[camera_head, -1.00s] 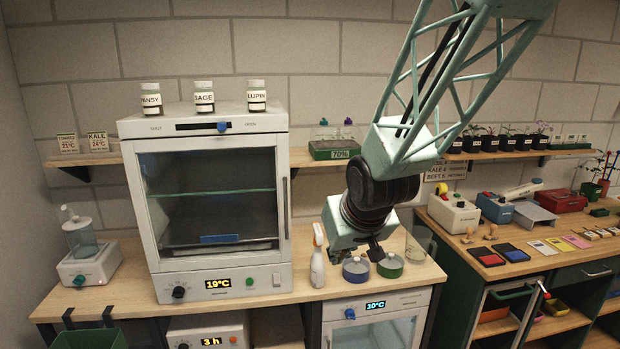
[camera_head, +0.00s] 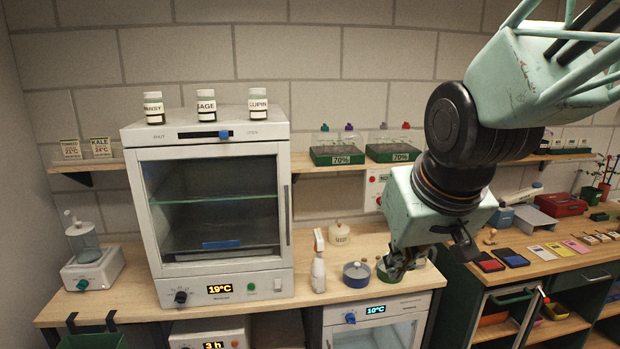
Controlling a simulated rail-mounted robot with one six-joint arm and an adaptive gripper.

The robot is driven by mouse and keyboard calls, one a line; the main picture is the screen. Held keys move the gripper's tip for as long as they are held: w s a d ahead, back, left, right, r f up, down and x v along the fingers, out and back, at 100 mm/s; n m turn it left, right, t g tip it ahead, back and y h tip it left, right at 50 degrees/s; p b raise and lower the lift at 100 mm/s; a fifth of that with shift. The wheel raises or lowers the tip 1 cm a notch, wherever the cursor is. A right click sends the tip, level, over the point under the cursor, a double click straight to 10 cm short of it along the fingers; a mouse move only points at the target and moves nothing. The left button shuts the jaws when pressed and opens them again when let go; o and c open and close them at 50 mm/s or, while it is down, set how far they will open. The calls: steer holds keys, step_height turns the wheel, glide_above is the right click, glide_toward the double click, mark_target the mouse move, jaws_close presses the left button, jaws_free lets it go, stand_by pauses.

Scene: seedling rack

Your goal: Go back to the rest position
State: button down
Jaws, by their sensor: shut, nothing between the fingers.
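My gripper (camera_head: 402,264) hangs at the end of my arm over the right part of the wooden counter (camera_head: 330,290). Its fingers point down and are shut with nothing between them. They are small and dark in this view. The gripper stands in front of the place of a green-rimmed pot, which it mostly covers. A blue-rimmed pot (camera_head: 356,274) is on the counter just to its left, apart from it.
A white spray bottle (camera_head: 318,268) stands left of the blue pot. A large glass-doored cabinet (camera_head: 212,215) reading 19°C bears three labelled jars (camera_head: 206,105). Colour pads (camera_head: 512,257) lie on the right bench. A shelf (camera_head: 330,160) carries green trays.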

steer(key=s+d+r+p, duration=0.1)
steer(key=s+r, duration=0.1)
steer(key=s, duration=0.6)
steer(key=s+d+r+m+g, duration=0.1)
steer(key=s+d+r, duration=0.1)
steer(key=s, duration=0.6)
steer(key=s+d+r+p, duration=0.1)
steer(key=s+d+r, duration=0.1)
steer(key=s, duration=0.6)
steer(key=shift+s+r+m+g+p, duration=0.2)
steer(key=shift+r+m+g+p, duration=0.1)
steer(key=shift+g+p, duration=0.1)
steer(key=shift+f, duration=0.15)
